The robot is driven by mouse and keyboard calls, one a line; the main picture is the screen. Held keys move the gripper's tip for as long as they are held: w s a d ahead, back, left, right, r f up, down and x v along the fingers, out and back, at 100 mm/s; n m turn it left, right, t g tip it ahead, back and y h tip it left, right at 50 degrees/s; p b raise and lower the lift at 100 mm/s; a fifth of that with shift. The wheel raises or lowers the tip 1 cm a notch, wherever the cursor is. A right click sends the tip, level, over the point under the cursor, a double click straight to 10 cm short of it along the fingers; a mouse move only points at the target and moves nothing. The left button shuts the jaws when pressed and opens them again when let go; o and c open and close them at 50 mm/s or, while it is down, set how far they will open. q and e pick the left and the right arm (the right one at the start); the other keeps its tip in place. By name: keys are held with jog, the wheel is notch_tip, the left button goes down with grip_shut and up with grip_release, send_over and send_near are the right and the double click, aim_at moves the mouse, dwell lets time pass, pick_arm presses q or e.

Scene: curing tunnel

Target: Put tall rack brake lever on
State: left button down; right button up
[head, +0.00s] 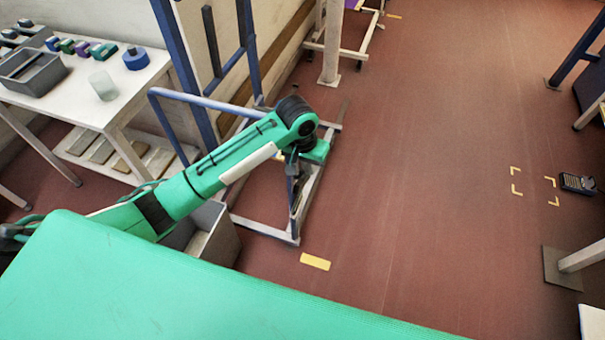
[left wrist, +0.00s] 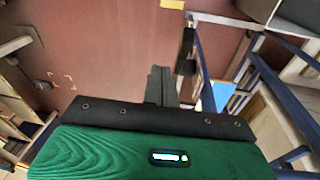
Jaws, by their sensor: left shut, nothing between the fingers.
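The tall rack has dark blue posts (head: 184,75) and a pale base frame (head: 264,231) on the floor, left of centre in the head view. Its blue bars (left wrist: 285,100) also show at the right of the left wrist view. My left gripper (head: 293,184) points down over the base frame, shut and empty. In the left wrist view its dark fingers (left wrist: 161,84) are together. A dark, narrow part (left wrist: 188,40), possibly the brake lever, shows beside the frame, apart from the fingertips. I cannot tell its position. My right gripper is not in view.
A white table (head: 120,90) with a grey bin (head: 32,72), a cup (head: 103,86) and small coloured parts stands at left. A grey open box (head: 222,240) sits below my arm. Open red floor (head: 430,180) lies right, with a yellow floor mark (head: 315,261).

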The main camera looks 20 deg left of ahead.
pick_arm(q)
notch_tip(320, 180, up, 7)
jog(key=y, duration=0.2)
send_over(301, 181)
jog(key=w, duration=0.2)
jog(key=shift+n+g, duration=0.4)
notch_tip(301, 181, down, 10)
jog(key=shift+r+p, duration=0.1)
jog(key=shift+p, duration=1)
jog(key=shift+s+f+p, duration=0.35)
jog(key=shift+s+f, duration=0.2)
jog(key=shift+f, duration=0.35)
jog(key=shift+s+f+p, duration=0.3)
jog(key=shift+s+f, duration=0.25)
jog(key=shift+f, duration=0.35)
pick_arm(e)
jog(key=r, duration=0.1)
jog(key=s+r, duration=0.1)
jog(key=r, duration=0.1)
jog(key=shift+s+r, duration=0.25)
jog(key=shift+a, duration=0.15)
